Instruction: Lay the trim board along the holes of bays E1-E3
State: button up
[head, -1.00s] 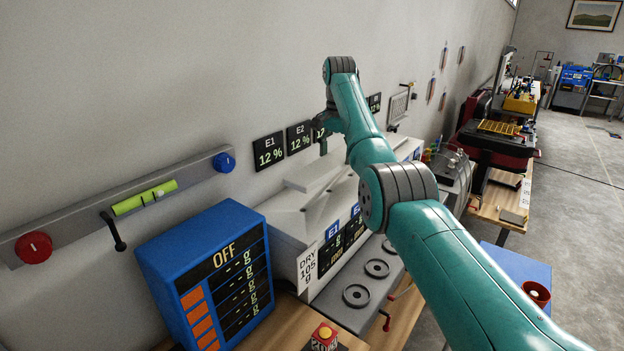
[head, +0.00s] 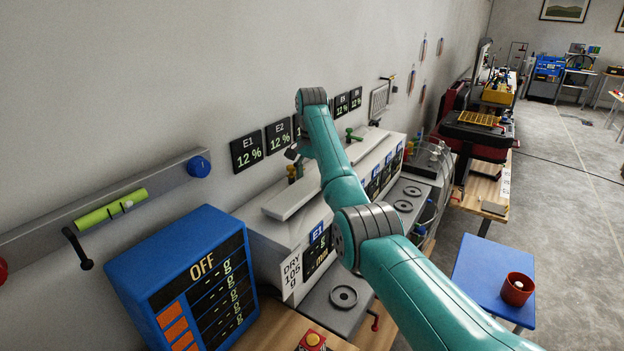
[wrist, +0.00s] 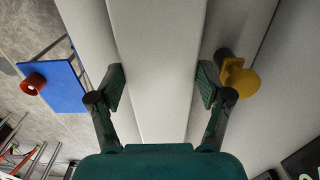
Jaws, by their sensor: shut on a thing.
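The trim board (head: 288,203) is a long pale grey slab over the white bay housing (head: 264,238). It runs lengthwise along the bays, from E1 (head: 317,233) toward the far ones. My gripper is shut on the board; in the wrist view my gripper (wrist: 161,82) has one finger on each long side of the board (wrist: 155,112). In the head view my arm hides the grip and the board's middle. I cannot tell whether the board touches the housing top. The holes are not visible.
A yellow knob (wrist: 241,82) stands close beside the board in the wrist view. A green fitting (head: 352,135) shows farther along. A blue OFF box (head: 182,275) stands at the near left. A blue table (head: 490,270) with a red cup (head: 517,290) is at right.

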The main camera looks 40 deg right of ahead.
aim_at(312, 181)
jog(key=shift+f, duration=0.35)
jog(key=shift+f, duration=0.35)
jog(key=o, duration=1.1)
notch_tip(312, 181, up, 13)
jog(key=shift+f, duration=0.15)
